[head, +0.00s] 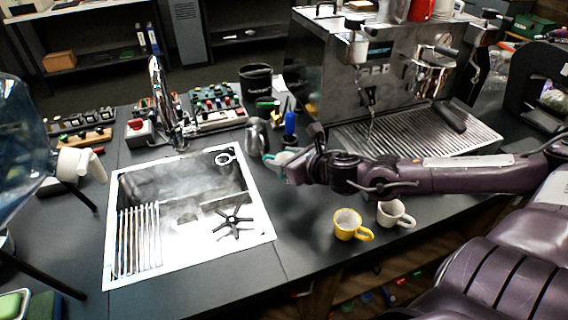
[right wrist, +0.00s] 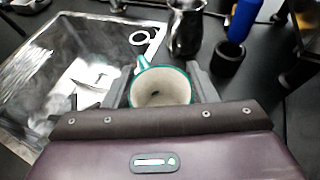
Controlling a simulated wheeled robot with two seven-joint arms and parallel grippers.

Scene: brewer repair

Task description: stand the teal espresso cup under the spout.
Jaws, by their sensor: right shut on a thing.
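The teal espresso cup (head: 281,158) is at the end of my right arm, beside the sink's right edge in the head view. In the right wrist view the cup (right wrist: 161,88), cream inside with a teal rim, sits between the two fingers of my right gripper (right wrist: 161,86), which is shut on it. Its handle points up and left. In the head view my right gripper (head: 290,167) partly hides the cup. The espresso machine (head: 385,75) stands to the right, its spout area (head: 432,75) above a slatted drip tray (head: 440,140). My left gripper is not in view.
A yellow cup (head: 347,224) and a pale cup (head: 391,213) stand at the counter's front edge, below my right arm. A steel jug (head: 257,138), a blue bottle (head: 290,124) and a black canister (head: 256,85) stand behind the gripper. The sink (head: 200,262) lies to the left.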

